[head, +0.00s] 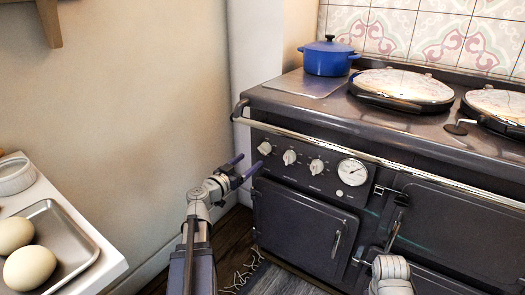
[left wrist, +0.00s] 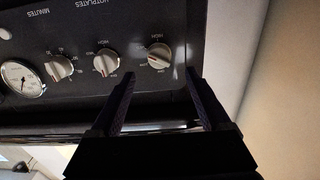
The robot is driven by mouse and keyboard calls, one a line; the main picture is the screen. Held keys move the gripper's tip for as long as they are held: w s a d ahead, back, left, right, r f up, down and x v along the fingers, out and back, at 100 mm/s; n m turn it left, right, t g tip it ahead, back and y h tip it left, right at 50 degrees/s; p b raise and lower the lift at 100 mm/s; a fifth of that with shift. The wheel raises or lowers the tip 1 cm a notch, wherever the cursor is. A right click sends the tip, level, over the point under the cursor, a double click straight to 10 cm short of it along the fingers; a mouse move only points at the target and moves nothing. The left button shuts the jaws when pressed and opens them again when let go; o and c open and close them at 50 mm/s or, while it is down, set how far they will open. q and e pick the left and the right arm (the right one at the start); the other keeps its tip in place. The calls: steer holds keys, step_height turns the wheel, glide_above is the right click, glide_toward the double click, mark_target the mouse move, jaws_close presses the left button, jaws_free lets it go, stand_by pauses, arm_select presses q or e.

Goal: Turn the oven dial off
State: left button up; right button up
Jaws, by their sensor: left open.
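Three cream dials are in a row on the dark stove's front panel: a left dial (head: 264,148), a middle dial (head: 289,157) and a right dial (head: 316,166). I cannot tell which one is the oven dial. My left gripper (head: 248,163) is open and empty, just in front of and below the left dial. The left wrist view is upside down; there this dial (left wrist: 159,55) lies between and beyond the fingertips (left wrist: 160,74), apart from them. The other dials (left wrist: 105,61) (left wrist: 58,67) have red marks. My right gripper is not clearly visible.
A round gauge (head: 352,172) is right of the dials. A chrome rail (head: 350,140) runs above them. The stove top holds a blue pot (head: 328,57) and round lids (head: 404,86). A white counter with a tray (head: 86,249) of eggs is at left.

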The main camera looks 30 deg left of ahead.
mark_target(261, 152)
arm_select(q)
steer(key=w, duration=0.7)
steer(key=shift+w+d, duration=0.35)
steer(key=shift+w, duration=0.05)
steer(key=shift+c, duration=0.3)
jaws_close()
